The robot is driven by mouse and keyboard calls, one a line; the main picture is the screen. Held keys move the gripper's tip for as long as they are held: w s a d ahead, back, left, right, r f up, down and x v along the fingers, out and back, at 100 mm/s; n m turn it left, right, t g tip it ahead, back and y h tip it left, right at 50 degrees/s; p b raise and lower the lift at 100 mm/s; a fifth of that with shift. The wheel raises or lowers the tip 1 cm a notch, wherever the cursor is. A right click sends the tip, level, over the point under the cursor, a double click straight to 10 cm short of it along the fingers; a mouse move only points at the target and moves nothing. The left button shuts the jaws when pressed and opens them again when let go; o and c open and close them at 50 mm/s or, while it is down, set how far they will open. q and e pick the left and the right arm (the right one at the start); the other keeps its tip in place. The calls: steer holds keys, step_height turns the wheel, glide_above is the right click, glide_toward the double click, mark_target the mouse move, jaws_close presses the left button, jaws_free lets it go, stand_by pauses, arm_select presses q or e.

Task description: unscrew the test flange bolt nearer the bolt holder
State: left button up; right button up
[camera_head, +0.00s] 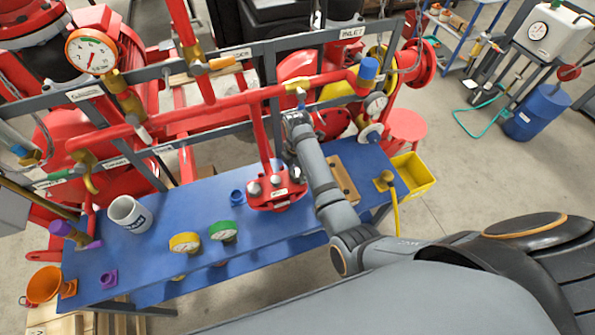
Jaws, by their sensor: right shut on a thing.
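The red test flange (268,201) stands above the blue bench, at the foot of a thin red vertical pipe, with grey bolt heads on it. The left bolt (254,188) is bare. My right gripper (292,164) reaches down at the right side of the flange, shut on the bolt there; my own arm and wrist partly hide its fingertips and most of that bolt. A tan block that looks like the bolt holder (344,182) lies on the bench just right of my forearm. My left gripper is not in view.
Red pipes and a grey frame cross behind my wrist. A yellow bin (411,175) hangs at the right end.

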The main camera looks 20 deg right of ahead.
steer(key=n, duration=1)
steer(key=o, duration=1.3)
steer(key=shift+c, duration=0.2)
step_height(320, 180, up, 8)
steer(key=shift+f, duration=0.25)
